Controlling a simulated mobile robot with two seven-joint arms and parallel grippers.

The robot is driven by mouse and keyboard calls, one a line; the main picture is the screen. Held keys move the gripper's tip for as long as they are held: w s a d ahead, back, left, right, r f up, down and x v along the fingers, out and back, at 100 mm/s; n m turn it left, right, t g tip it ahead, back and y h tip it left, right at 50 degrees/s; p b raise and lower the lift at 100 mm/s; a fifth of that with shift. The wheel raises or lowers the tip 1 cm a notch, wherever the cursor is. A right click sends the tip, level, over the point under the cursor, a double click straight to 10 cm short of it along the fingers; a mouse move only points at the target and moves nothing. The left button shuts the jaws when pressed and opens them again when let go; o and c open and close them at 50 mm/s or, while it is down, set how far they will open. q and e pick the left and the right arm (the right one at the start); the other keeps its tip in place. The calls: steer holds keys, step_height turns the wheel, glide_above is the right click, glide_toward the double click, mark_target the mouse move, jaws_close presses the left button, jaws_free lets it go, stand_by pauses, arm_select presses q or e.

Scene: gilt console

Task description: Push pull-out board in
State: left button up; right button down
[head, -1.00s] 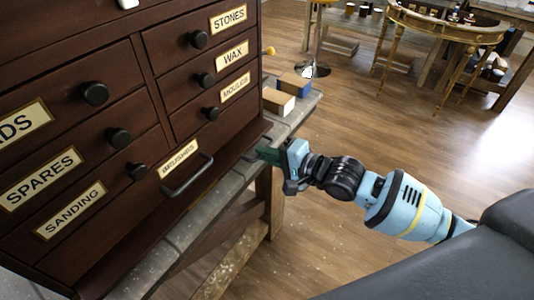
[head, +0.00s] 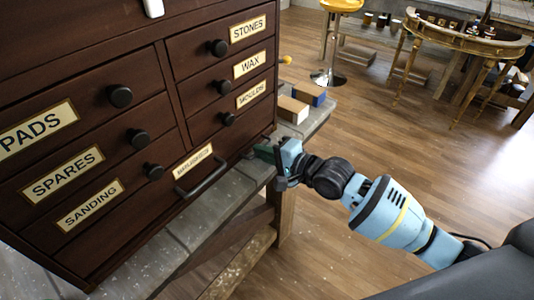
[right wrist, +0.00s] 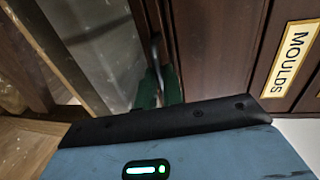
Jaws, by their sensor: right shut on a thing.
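In the right wrist view the fingers (right wrist: 160,90) sit close together, one on each side of something thin; the contact is partly hidden by the gripper body.
Several knobbed drawers are higher up. Two small blocks, one tan (head: 292,110) and one blue (head: 309,94), stand on the bench (head: 225,197) behind my gripper. The floor at right is open.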

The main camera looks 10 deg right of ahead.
steer(key=c, duration=1.9)
jaws_free()
steer(key=shift+w+r, duration=0.1)
steer(key=shift+r, duration=0.05)
arm_select(q)
steer(key=shift+w+a, duration=0.1)
arm_select(e)
steer(key=shift+o, duration=0.4)
steer(key=shift+w+a, duration=0.15)
steer(key=shift+a, duration=0.05)
arm_select(q)
steer(key=shift+w+r, duration=0.1)
steer(key=shift+r, duration=0.05)
arm_select(e)
steer(key=v, duration=0.7)
steer(key=shift+s+d, duration=0.25)
steer(key=shift+s, duration=0.05)
